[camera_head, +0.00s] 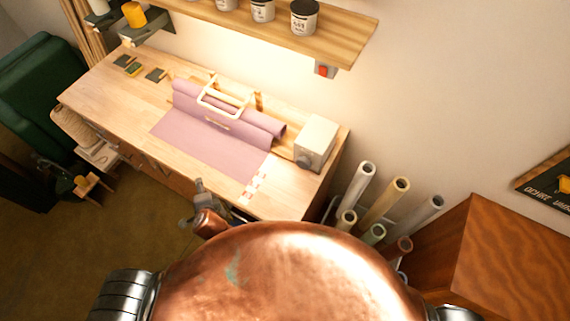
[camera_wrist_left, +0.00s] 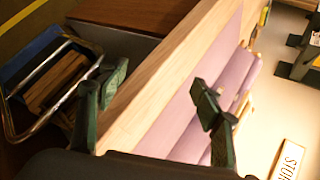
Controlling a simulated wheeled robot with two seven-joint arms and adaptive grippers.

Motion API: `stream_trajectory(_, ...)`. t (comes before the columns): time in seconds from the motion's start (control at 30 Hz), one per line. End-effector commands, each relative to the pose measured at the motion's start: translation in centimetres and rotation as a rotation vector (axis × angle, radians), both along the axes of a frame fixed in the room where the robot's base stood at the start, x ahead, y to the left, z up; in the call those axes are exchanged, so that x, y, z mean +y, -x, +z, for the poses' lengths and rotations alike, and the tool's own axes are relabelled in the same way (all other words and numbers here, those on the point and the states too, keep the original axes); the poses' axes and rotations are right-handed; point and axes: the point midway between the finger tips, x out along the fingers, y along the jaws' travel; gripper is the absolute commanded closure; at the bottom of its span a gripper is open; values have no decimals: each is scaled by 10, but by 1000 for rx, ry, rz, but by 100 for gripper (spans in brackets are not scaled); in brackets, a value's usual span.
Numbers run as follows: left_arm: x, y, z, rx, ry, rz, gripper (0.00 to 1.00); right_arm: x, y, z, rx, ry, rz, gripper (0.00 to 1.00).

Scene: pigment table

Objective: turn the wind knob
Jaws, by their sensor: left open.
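A pale box (camera_head: 316,138) stands at the right end of the wooden table. A grey round knob (camera_head: 304,161) sits on its front left side; I take it for the wind knob. A purple mat (camera_head: 205,140) lies on the table to its left, rolled at the back, with a pale handle frame (camera_head: 222,100) over it. My left gripper (camera_head: 200,190) is by the table's front edge, left of the knob and apart from it. In the left wrist view its two fingers (camera_wrist_left: 150,88) are spread with nothing between them. The knob is not visible there. My right gripper is not in view.
Several upright rolled tubes (camera_head: 385,202) stand right of the table, beside a brown cabinet (camera_head: 510,255). A shelf (camera_head: 335,42) with cans hangs above, with a red switch (camera_head: 323,71) below it. In the wrist view, a container with a metal bar (camera_wrist_left: 55,90) is at left.

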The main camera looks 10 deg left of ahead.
Motion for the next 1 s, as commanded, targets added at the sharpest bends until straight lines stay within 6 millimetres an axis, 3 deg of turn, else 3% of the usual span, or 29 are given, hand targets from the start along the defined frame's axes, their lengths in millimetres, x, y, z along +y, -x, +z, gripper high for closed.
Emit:
stream_trajectory(0.17,-21,-34,29,-10,-287,-228,40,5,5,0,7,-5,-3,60)
stream_trajectory(0.33,-59,-67,55,-12,-640,-483,40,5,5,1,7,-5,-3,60)
stream_trajectory(0.47,-113,-91,76,-15,-1034,-727,40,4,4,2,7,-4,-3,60)
stream_trajectory(0.53,-155,-99,84,-17,-1323,-881,40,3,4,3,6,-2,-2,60)
stream_trajectory(0.6,-204,-100,85,-21,-1647,-1026,40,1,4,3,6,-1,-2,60)
stream_trajectory(0.73,-276,-85,69,-34,-2182,-1195,40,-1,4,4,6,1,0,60)
stream_trajectory(0.83,-308,-71,53,-45,-2462,-1247,40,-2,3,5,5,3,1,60)
stream_trajectory(1.0,-330,-64,40,-55,-2659,-1265,40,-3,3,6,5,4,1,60)
